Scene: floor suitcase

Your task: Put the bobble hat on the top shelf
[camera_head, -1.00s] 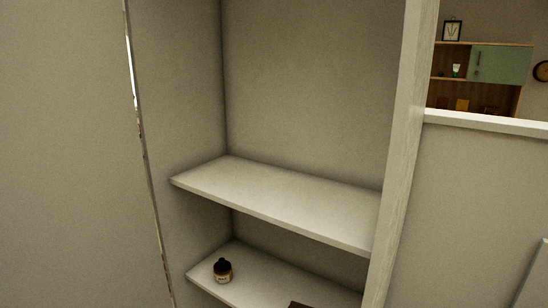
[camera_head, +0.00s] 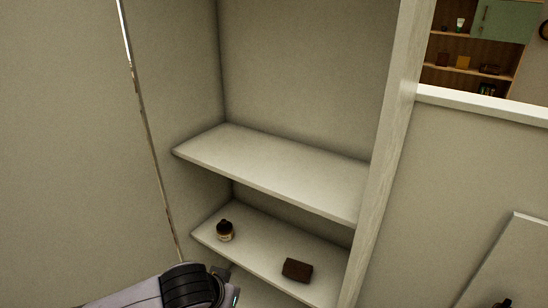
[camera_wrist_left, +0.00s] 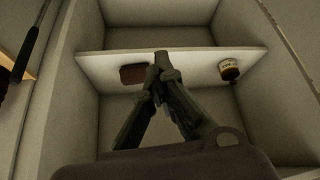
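No bobble hat shows in either current view. The upper shelf board (camera_head: 270,172) is pale and bare in the head view, the highest board in sight. My left arm comes in at the bottom of the head view, in front of and below the lower shelf; its gripper is mostly cut off there. In the left wrist view my left gripper (camera_wrist_left: 162,65) has its two dark fingers meeting at the tips, with nothing visible between them. It points towards a shelf board (camera_wrist_left: 100,70) bearing a brown box and a jar. My right gripper is out of view.
The lower shelf (camera_head: 258,240) holds a dark-capped jar (camera_head: 225,231) at left and a small brown box (camera_head: 297,270) at right. A pale upright post (camera_head: 385,150) bounds the unit on the right. A low wall (camera_head: 460,170) stands beyond it.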

